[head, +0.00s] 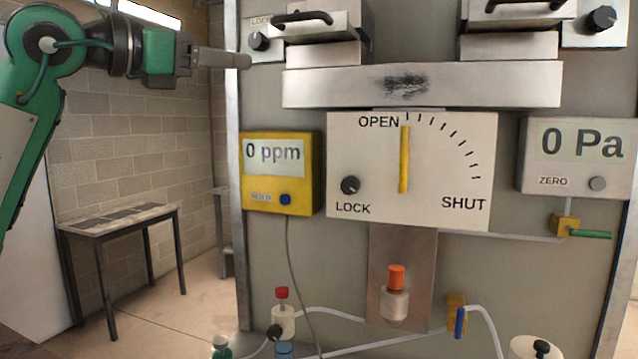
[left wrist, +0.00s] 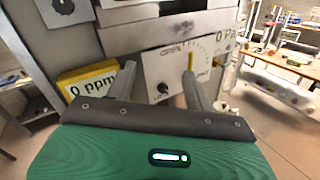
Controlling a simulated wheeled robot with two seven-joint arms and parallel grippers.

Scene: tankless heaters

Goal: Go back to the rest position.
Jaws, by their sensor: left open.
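My left gripper (head: 240,61) comes in from the upper left in the head view, in front of the panel's upper left edge near a lock knob. In the left wrist view its two fingers (left wrist: 160,85) stand apart with nothing held between them. The panel with the dial (head: 412,168) faces me; its yellow pointer (head: 404,160) stands upright at OPEN. A yellow meter (head: 282,172) to its left reads 0 ppm. A grey gauge (head: 580,158) to its right reads 0 Pa. My right gripper is in neither view.
Handled metal boxes (head: 312,35) sit at the panel's top above a metal bar (head: 420,85). Bottles, tubes and an orange-capped vial (head: 396,292) are low in front. A small table (head: 120,222) stands by the brick wall at left. Floor between wall and panel looks clear.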

